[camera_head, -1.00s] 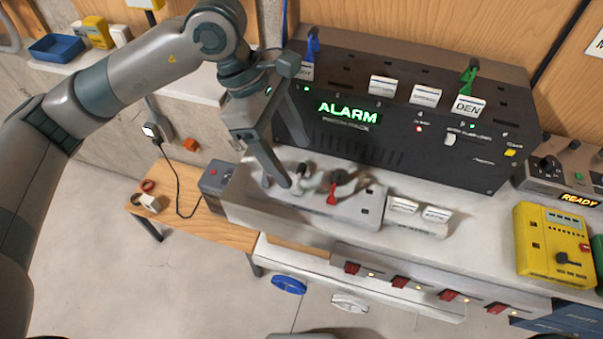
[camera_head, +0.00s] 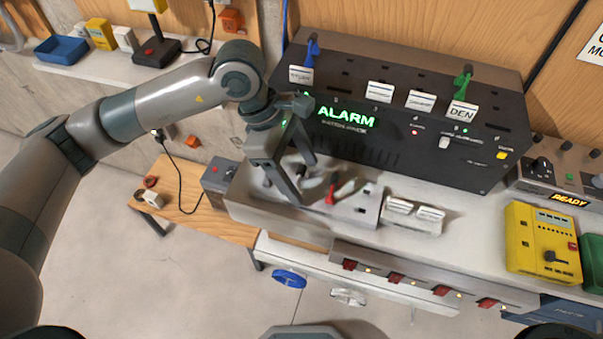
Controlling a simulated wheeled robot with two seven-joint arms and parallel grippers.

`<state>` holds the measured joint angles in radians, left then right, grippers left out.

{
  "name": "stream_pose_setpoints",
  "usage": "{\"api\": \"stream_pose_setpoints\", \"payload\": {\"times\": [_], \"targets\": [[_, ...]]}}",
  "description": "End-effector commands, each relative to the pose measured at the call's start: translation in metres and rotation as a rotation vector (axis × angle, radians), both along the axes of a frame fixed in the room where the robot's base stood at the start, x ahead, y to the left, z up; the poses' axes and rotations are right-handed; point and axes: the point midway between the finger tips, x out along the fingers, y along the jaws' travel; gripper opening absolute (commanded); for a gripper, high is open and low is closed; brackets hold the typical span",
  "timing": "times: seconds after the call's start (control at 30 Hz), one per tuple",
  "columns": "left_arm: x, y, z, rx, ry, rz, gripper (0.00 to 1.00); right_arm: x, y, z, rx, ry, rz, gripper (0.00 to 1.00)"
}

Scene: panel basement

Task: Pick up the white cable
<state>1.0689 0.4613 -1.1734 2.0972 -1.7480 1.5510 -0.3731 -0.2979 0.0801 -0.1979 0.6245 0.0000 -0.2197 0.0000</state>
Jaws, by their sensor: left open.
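My left gripper (camera_head: 304,184) is open and points down over the low grey metal box (camera_head: 363,207) on the bench. Its two fingers stand apart around a small pale plug (camera_head: 302,172), which may be the white cable; it is mostly hidden, and I cannot tell whether the fingers touch it. A red plug (camera_head: 331,190) stands in the box just right of the fingers. My right gripper is not in view.
The black ALARM panel (camera_head: 400,150), with blue (camera_head: 313,50) and green (camera_head: 463,85) plugs, stands close behind the gripper. White labelled blocks (camera_head: 414,217) lie right of the box. A yellow device (camera_head: 540,245) is at the right. The bench top between them is clear.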

Motion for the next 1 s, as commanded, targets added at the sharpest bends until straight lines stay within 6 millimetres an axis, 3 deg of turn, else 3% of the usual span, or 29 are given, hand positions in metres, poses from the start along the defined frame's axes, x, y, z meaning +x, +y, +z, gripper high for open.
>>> {"api": "stream_pose_setpoints", "payload": {"times": [0.27, 0.43, 0.77, 1.0], "targets": [[0.0, 0.0, 0.0, 0.0, 0.0, 0.001, 0.64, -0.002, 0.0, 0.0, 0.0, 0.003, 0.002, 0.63], [0.0, 0.0, 0.0, 0.0, 0.0, 0.001, 0.24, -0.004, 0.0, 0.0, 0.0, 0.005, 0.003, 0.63], [0.0, 0.0, 0.001, 0.0, -0.001, 0.001, 0.23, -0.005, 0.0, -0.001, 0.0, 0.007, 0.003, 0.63], [0.001, 0.0, 0.013, -0.002, -0.003, -0.001, 0.23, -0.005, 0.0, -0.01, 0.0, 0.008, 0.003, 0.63]]}}
